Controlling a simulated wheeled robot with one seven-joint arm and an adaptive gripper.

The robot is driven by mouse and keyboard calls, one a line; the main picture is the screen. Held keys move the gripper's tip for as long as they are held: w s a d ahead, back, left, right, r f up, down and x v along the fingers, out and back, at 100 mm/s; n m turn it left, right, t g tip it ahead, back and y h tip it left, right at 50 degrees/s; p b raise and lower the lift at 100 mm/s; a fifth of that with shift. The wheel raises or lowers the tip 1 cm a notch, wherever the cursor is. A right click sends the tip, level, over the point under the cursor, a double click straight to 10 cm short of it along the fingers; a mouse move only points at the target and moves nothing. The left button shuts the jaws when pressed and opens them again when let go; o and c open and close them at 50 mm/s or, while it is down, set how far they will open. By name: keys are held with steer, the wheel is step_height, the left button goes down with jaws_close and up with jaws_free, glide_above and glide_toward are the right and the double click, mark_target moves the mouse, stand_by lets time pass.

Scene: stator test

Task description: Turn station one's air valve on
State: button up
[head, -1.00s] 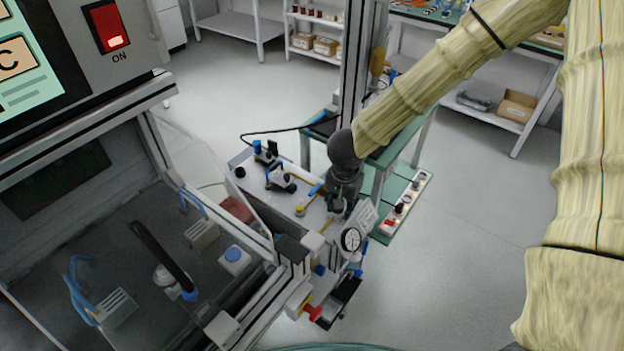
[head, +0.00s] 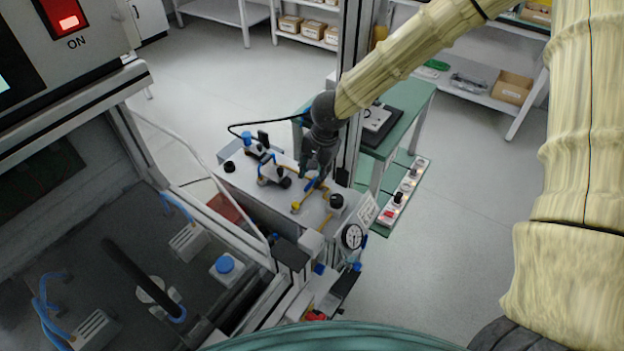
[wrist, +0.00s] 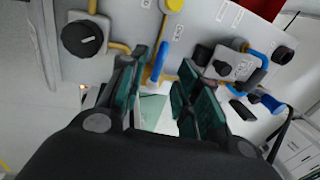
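A blue lever on a brass pipe, which looks like an air valve handle (head: 314,187), is on the grey station panel (head: 268,207). In the wrist view the lever (wrist: 157,62) sticks out toward my fingers, closer to the left one. My gripper (head: 318,170) hangs over the panel beside the lever. In the wrist view my gripper (wrist: 165,68) is open, with a clear gap between its dark green fingers. I cannot tell whether a finger touches the lever. The labels are too small to read.
A black round knob (wrist: 82,38) stands left of the fingers; a yellow knob (wrist: 173,5) lies beyond the lever. A blue-handled fitting block (wrist: 235,65) is close on the right. A dark post (head: 352,90) rises behind my gripper. A pressure gauge (head: 352,236) is on the front.

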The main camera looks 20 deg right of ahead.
mark_target(311, 183)
steer(key=shift+w+a+f, duration=0.1)
steer(key=shift+f, duration=0.75)
steer(key=shift+w+a+f, duration=0.1)
steer(key=shift+f, duration=0.7)
steer(key=shift+c, duration=0.2)
jaws_close()
